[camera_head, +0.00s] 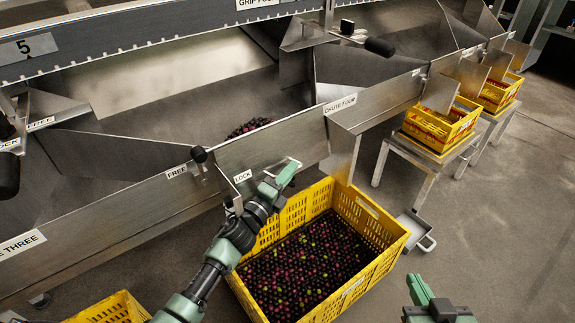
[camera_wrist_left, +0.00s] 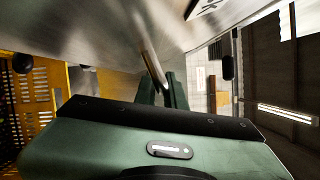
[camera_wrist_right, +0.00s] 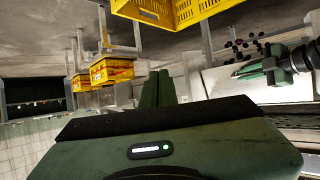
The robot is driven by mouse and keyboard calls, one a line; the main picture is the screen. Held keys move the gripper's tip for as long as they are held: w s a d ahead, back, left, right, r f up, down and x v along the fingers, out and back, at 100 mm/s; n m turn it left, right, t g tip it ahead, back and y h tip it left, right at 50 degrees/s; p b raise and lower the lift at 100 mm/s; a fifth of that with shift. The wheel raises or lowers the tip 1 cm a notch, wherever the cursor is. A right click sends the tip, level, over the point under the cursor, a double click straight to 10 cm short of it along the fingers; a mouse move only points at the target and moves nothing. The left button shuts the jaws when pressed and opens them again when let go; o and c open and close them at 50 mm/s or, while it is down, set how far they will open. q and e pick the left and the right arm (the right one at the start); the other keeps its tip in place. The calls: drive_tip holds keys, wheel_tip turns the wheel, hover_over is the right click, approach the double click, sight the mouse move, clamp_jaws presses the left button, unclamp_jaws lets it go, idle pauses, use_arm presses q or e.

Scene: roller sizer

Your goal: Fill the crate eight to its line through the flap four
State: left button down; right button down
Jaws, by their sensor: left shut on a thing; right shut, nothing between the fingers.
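My left gripper (camera_head: 288,170) is shut on the bar handle (camera_wrist_left: 150,60) of a steel flap (camera_head: 262,152) below the label CHUTE FOUR (camera_head: 340,104). The left wrist view shows its fingers (camera_wrist_left: 165,88) around the bar. A yellow crate (camera_head: 372,208) stands under this chute, holding dark, purple and some green fruit (camera_head: 305,265). Its number and fill line are not readable. A small heap of fruit (camera_head: 248,127) shows in the chute behind the flap. My right gripper (camera_head: 420,288) is shut and empty, right of the crate; its fingers (camera_wrist_right: 158,88) touch in the right wrist view.
A black-knobbed lever (camera_head: 199,155) stands between the labels FREE (camera_head: 176,171) and LOCK (camera_head: 243,176). A steel scoop or tray (camera_head: 415,230) is beside the crate. Further yellow crates (camera_head: 440,125) stand on steel stands at right; another (camera_head: 110,308) is at lower left. Floor at right is clear.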

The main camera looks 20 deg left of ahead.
use_arm(q)
drive_tip(key=shift+s+d+r+n+g+y+p, duration=0.15)
drive_tip(key=shift+s+d+r+n+p, duration=0.25)
drive_tip(key=shift+p, duration=0.7)
drive_tip(key=shift+s+d+r+n+g+y+p, duration=0.2)
drive_tip(key=shift+d+r+n+p, duration=0.3)
drive_tip(key=shift+p, duration=0.6)
use_arm(e)
drive_tip(key=s+d+f+g+h, duration=0.1)
drive_tip(key=s+d+f+g, duration=0.1)
drive_tip(key=s, duration=0.5)
drive_tip(key=s+d+f+g+h, duration=0.1)
drive_tip(key=s+d+f+g, duration=0.2)
drive_tip(key=s+g, duration=0.3)
drive_tip(key=shift+s+f+g, duration=0.4)
drive_tip(key=shift+s+f, duration=0.3)
drive_tip(key=shift+f, duration=0.15)
use_arm(q)
drive_tip(key=shift+f, duration=0.2)
drive_tip(key=c, duration=1.8)
unclamp_jaws()
drive_tip(key=shift+o, duration=0.2)
drive_tip(key=shift+a+r, duration=0.1)
